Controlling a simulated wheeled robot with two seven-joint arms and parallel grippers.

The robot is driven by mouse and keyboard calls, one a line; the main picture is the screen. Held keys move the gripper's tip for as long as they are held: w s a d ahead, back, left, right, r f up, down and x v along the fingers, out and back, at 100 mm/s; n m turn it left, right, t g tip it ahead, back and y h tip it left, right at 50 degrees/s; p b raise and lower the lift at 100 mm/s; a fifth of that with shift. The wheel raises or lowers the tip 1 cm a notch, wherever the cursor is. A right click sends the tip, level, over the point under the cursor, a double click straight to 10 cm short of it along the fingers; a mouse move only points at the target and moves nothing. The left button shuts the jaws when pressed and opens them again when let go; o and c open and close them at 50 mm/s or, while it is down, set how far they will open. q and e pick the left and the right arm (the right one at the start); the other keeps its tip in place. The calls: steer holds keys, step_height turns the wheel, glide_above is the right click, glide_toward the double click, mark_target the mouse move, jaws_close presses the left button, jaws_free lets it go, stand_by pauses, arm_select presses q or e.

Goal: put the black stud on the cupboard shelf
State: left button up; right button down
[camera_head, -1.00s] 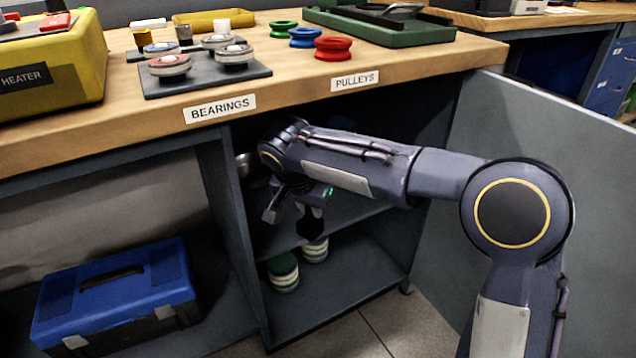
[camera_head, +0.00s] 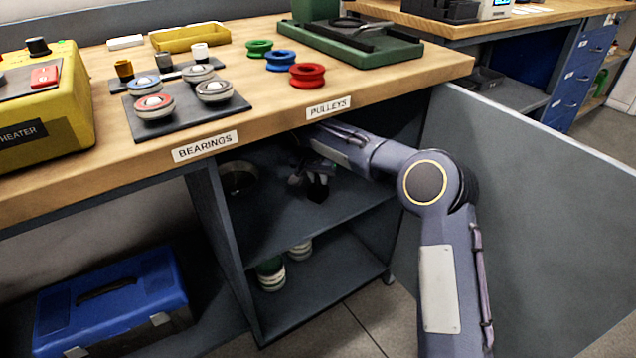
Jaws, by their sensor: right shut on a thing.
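My right arm reaches from the lower right into the open cupboard under the workbench. My right gripper (camera_head: 316,180) is inside it, above the cupboard shelf (camera_head: 280,222), and is shut on the black stud (camera_head: 318,193). The stud is small and dark, and hangs at the fingertips. I cannot tell whether its lower end touches the shelf. The upper part of the gripper is in shadow under the bench top. My left gripper is not in view.
A metal bowl (camera_head: 238,177) stands at the shelf's left. Green and white stacks (camera_head: 271,274) stand in the lower compartment. The cupboard door (camera_head: 530,210) is open at the right. The bench top (camera_head: 200,135) overhangs the arm. A blue toolbox (camera_head: 112,305) is at lower left.

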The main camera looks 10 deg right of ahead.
step_height(320, 180, down, 2)
steer(key=shift+f+b, duration=0.25)
steer(key=shift+b, duration=0.35)
steer(key=shift+r, duration=0.2)
steer(key=shift+f, duration=0.2)
steer(key=c, duration=1.4)
jaws_free()
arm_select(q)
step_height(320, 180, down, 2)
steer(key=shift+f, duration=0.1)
arm_select(e)
steer(key=shift+o, duration=0.2)
steer(key=shift+s+r+p, duration=0.1)
steer(key=shift+r+p, duration=0.25)
steer(key=shift+r, duration=0.2)
steer(key=p+v, duration=0.1)
steer(key=v, duration=0.2)
steer(key=shift+a, duration=0.1)
arm_select(q)
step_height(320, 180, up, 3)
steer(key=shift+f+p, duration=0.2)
steer(key=shift+p, duration=0.3)
arm_select(e)
steer(key=s+a, duration=0.6)
steer(key=s, duration=0.4)
steer(key=shift+f, duration=0.4)
